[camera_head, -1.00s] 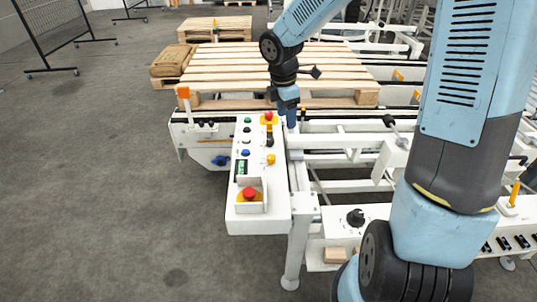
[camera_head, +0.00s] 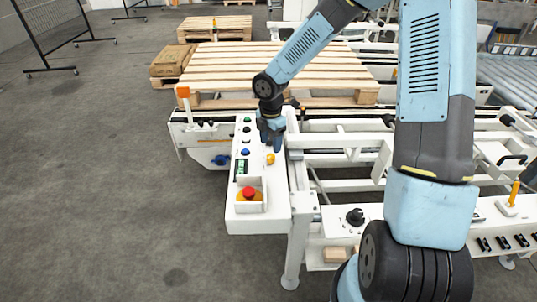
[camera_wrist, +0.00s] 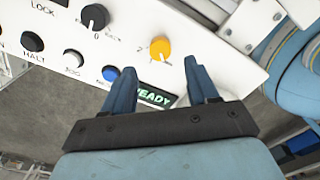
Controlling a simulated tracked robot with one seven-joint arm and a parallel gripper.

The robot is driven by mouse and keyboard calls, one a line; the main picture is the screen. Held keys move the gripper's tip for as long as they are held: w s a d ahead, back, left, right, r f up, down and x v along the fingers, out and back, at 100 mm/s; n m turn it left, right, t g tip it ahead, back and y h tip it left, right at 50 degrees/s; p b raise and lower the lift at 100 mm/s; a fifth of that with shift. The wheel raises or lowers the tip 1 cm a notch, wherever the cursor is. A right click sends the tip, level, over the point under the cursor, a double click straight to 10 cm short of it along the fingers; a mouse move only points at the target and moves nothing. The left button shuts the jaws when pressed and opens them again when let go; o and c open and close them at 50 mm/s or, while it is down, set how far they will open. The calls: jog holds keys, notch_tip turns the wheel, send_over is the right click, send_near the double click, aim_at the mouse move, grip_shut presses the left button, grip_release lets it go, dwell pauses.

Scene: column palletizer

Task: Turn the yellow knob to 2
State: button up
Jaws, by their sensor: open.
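The yellow knob (camera_wrist: 160,48) is on the white control panel (camera_wrist: 215,45) in the wrist view, with small position marks around it. In the head view the yellow knob (camera_head: 270,158) sits on the panel's right side, just below my gripper (camera_head: 271,147). In the wrist view my gripper (camera_wrist: 164,80) is open and empty, with its two blue fingers apart. The knob lies beyond the fingertips and between their lines. I see no contact with it. The knob's exact setting is too small to read surely.
A black knob (camera_wrist: 95,17), a blue button (camera_wrist: 110,73) and a green-lit display (camera_wrist: 155,96) are near the yellow knob. A red emergency button (camera_head: 249,193) stands at the panel's near end. A wooden pallet (camera_head: 225,75) and conveyor frame lie behind.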

aim_at(270, 156)
jog(key=shift+f, duration=3)
jog(key=shift+c, duration=0.2)
